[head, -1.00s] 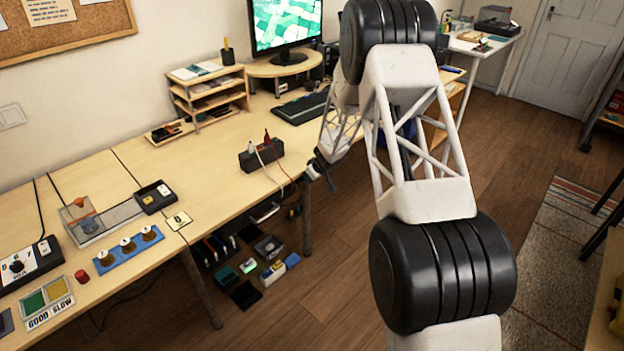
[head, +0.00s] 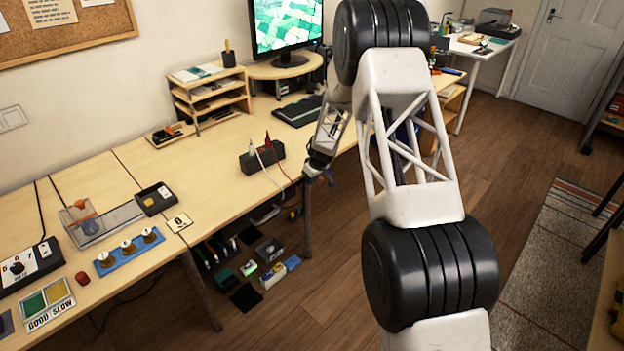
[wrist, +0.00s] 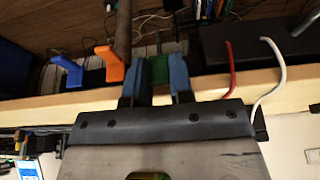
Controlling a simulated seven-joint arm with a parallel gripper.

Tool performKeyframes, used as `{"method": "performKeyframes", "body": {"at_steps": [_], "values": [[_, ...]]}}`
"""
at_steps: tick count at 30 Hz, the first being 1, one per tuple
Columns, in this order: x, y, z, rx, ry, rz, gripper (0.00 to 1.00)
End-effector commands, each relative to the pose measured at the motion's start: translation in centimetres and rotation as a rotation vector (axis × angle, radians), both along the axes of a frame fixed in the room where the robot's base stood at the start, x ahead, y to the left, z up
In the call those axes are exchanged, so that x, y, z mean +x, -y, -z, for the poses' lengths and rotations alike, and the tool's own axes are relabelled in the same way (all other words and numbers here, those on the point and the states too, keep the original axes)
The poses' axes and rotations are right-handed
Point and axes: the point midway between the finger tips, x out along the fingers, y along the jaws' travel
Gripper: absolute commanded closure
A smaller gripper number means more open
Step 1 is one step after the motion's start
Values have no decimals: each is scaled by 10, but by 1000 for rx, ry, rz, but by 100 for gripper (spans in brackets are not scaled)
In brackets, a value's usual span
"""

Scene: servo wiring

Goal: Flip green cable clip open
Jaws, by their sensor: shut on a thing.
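The green cable clip (wrist: 158,69) stands at the table's edge in the wrist view, between the two blue fingers of my gripper (wrist: 157,80). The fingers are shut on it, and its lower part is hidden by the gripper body. An orange clip (wrist: 113,64) and a blue clip (wrist: 68,71) stand to its left, both raised with bent tops. In the head view my gripper (head: 318,170) is at the front edge of the table, beside the black box; the clips are too small to make out there.
A dark box (wrist: 265,40) with a red and a white lead lies right of my gripper in the wrist view; it also shows in the head view (head: 262,158). The wooden table edge (wrist: 50,107) runs below the clips. Open floor (head: 335,270) lies in front of the table.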

Motion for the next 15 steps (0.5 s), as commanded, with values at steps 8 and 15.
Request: {"method": "performKeyframes", "body": {"at_steps": [8, 15], "values": [[1, -1, -1, -2, 0, -1, 100], [1, -1, -1, 0, 0, -1, 60]]}}
